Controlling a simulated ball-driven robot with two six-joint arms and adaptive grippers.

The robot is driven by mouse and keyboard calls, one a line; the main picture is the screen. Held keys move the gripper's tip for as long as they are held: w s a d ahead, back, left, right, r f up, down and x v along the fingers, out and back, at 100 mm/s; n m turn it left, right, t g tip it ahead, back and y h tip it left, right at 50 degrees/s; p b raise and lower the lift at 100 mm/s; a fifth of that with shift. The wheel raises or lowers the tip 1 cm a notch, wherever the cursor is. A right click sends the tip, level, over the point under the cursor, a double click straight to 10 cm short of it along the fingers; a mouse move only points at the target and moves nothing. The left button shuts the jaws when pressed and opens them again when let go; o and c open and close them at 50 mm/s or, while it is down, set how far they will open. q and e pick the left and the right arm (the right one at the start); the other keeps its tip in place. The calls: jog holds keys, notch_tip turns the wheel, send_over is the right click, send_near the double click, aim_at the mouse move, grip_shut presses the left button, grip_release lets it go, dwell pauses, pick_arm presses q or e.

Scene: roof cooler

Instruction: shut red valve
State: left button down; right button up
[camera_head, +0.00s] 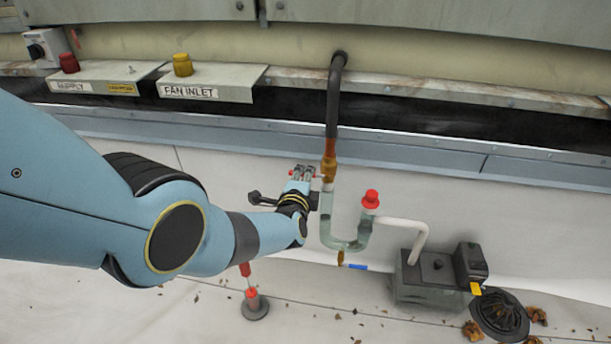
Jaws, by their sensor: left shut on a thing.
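My left gripper (302,174) reaches in from the left, at the side of the brass valve body (329,166) on the dark vertical pipe. It is shut on a thin red handle, the red valve (319,176), of which only small red bits show at the fingertips. The fingers hide most of the handle, so its exact angle is hard to tell. My right gripper is not in view.
Below the valve hangs a clear U-shaped trap (345,243) with a red cap (371,199) and a blue-handled drain valve (356,267). A white pipe (405,224) leads to a grey pump box (430,285). A labelled ledge (212,92) carries red and yellow knobs.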

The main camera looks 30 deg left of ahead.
pick_arm(q)
jog(key=shift+s+f, duration=0.1)
dwell(0.4)
jog(key=c, duration=1.3)
grip_release()
jog(key=v, duration=1.2)
